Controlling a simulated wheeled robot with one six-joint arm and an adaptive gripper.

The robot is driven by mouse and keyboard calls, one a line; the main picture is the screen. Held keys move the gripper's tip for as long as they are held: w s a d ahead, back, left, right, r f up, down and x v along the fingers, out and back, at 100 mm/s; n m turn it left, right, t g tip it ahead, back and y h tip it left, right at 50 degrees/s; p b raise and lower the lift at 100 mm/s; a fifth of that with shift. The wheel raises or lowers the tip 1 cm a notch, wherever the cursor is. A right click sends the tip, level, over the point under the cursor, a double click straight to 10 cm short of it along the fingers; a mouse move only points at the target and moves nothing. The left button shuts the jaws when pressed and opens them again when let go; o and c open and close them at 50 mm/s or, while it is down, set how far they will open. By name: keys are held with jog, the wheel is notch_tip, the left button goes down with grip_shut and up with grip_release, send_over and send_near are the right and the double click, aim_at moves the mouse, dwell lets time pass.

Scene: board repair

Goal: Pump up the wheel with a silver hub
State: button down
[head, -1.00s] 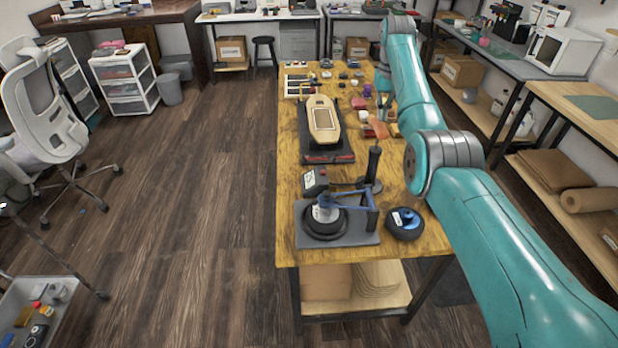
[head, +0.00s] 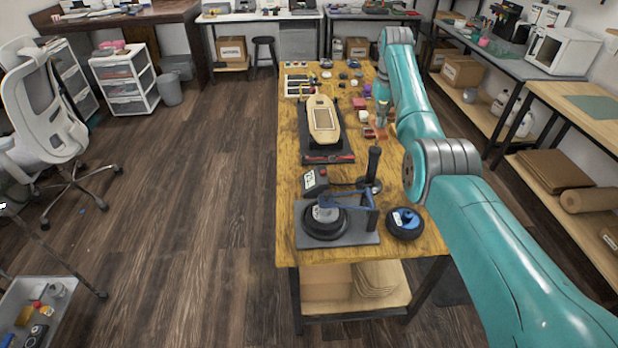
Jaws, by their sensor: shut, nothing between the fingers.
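The wheel with a silver hub (head: 324,230) lies flat on a grey stand plate (head: 362,240) at the table's near left corner. A blue clamp bar (head: 340,204) reaches across above its hub from an upright post. A second wheel with a blue hub (head: 404,227) lies to the right. A black upright cylinder (head: 374,162), seemingly the pump, stands behind the post. A dark box with a light label (head: 314,183) sits left of it. My gripper (head: 382,119) is small and partly hidden, shut and empty over the table's right side, well beyond the wheels.
A skateboard deck (head: 323,114) lies on a dark mat mid-table. Small coloured items lie along the table's right side, under my arm. Small parts and a tray (head: 298,86) are at the far end. The floor left of the table is open.

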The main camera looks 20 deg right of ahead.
jog(key=shift+f, duration=2.85)
jog(key=shift+r, duration=4.05)
jog(key=shift+f, duration=0.1)
